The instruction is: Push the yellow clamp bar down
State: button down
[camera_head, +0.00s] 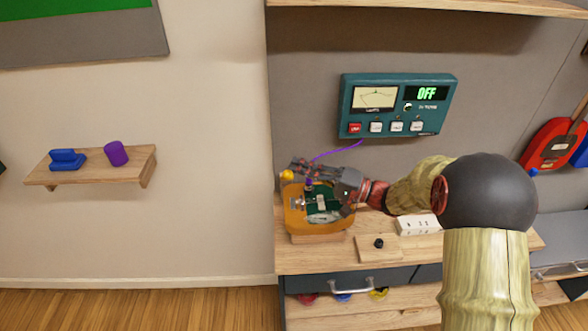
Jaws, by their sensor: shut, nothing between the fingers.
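An orange fixture (297,221) stands on the wooden workbench, with a green circuit board (322,204) in it. A round yellow knob (287,175) shows at the fixture's back left; it looks like the end of the yellow clamp bar, and the rest of the bar is hidden or too small to make out. My dark grey gripper (299,166) reaches in from the right over the back of the fixture. It is shut and empty, its fingertips close to the yellow knob. I cannot tell whether they touch.
A teal meter box (398,104) reading OFF hangs on the back panel, with a purple cable (338,150) running down from it. A wooden block with a black knob (378,244) and a white socket strip (419,225) lie right of the fixture. A wall shelf (92,166) is at left.

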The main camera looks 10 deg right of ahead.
jog(key=s+f+b, duration=0.3)
jog(key=f+b, duration=0.2)
jog(key=f, duration=0.2)
jog(key=s+f+b, duration=0.4)
jog(key=f, duration=0.4)
jog(key=shift+f+b, duration=0.25)
jog(key=shift+b, duration=0.15)
jog(key=shift+s+a, duration=0.1)
jog(key=r, duration=0.1)
jog(key=w+r, duration=0.1)
jog(key=w+d+r+p, duration=0.1)
jog(key=shift+w+r, duration=0.25)
jog(key=shift+r, duration=0.15)
jog(key=s+d+f+p, duration=0.2)
jog(key=s+d+f, duration=0.1)
jog(key=d, duration=0.5)
jog(key=shift+d+f, duration=0.25)
jog(key=shift+f, duration=0.3)
